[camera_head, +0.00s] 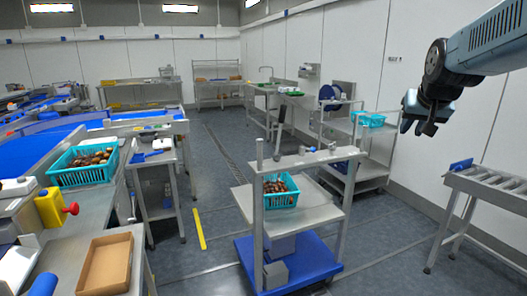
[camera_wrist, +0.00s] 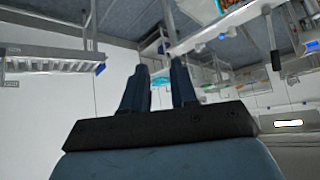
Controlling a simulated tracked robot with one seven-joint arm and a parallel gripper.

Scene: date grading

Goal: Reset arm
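My arm reaches in from the upper right of the head view, and my gripper (camera_head: 412,120) hangs in the air in front of the white wall, above the roller table. In the wrist view my gripper (camera_wrist: 160,78) shows two dark fingers standing apart with a clear gap. Nothing is held between them. The wrist view is tilted, with the room upside down behind the fingers. My gripper touches nothing that I can see.
A cart (camera_head: 320,268) with a blue base holds a teal basket (camera_head: 283,201) of dates. Another teal basket (camera_head: 85,176) of dates stands at left, near a cardboard tray (camera_head: 105,265). A roller table (camera_head: 490,188) stands at right. The floor aisle (camera_head: 215,165) is clear.

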